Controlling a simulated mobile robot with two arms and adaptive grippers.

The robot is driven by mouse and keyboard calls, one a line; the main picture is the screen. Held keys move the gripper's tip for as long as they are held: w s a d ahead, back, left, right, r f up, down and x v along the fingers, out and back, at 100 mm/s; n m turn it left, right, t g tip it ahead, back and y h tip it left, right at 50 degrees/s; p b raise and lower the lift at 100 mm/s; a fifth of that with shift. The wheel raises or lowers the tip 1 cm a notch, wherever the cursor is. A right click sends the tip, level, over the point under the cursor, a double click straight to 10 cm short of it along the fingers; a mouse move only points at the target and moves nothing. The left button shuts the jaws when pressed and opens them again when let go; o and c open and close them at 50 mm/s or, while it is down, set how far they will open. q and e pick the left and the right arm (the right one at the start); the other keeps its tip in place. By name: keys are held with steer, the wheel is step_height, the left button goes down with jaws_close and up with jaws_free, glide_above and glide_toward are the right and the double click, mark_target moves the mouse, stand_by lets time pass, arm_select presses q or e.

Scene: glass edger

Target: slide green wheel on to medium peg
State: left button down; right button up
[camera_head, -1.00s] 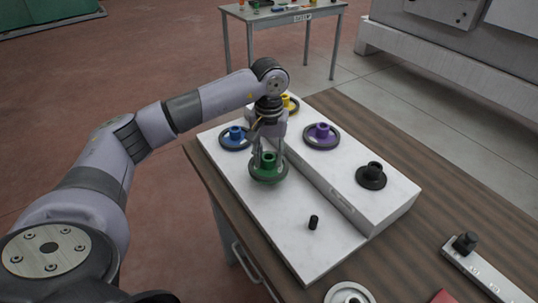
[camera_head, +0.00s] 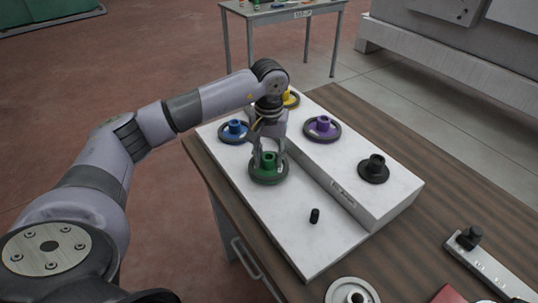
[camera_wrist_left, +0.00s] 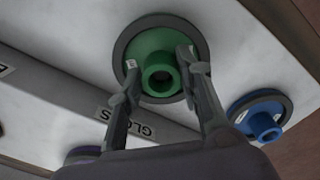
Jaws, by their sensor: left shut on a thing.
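The green wheel (camera_head: 268,170), a dark-rimmed disc with a green hub, is at the lower step of the white board (camera_head: 290,240). My left gripper (camera_head: 268,155) comes down from above and is shut on its hub. In the left wrist view the two fingers (camera_wrist_left: 160,82) sit on either side of the green hub (camera_wrist_left: 158,70). Whether the wheel rests on the board or hangs just above it, I cannot tell. Any peg beneath it is hidden. A bare black peg (camera_head: 315,215) stands on the lower step, nearer the front. My right gripper is not in view.
A blue wheel (camera_head: 235,130) sits close behind left of the green one. Purple (camera_head: 322,128), yellow (camera_head: 291,99) and black (camera_head: 374,168) wheels stand on the raised step. A grey wheel (camera_head: 352,292) and a bar with a black knob (camera_head: 490,268) lie on the table.

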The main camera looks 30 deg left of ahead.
arm_select(q)
steer(key=shift+f, duration=0.35)
steer(key=c, duration=1.1)
jaws_free()
steer(key=shift+o, duration=0.3)
step_height(320, 180, up, 12)
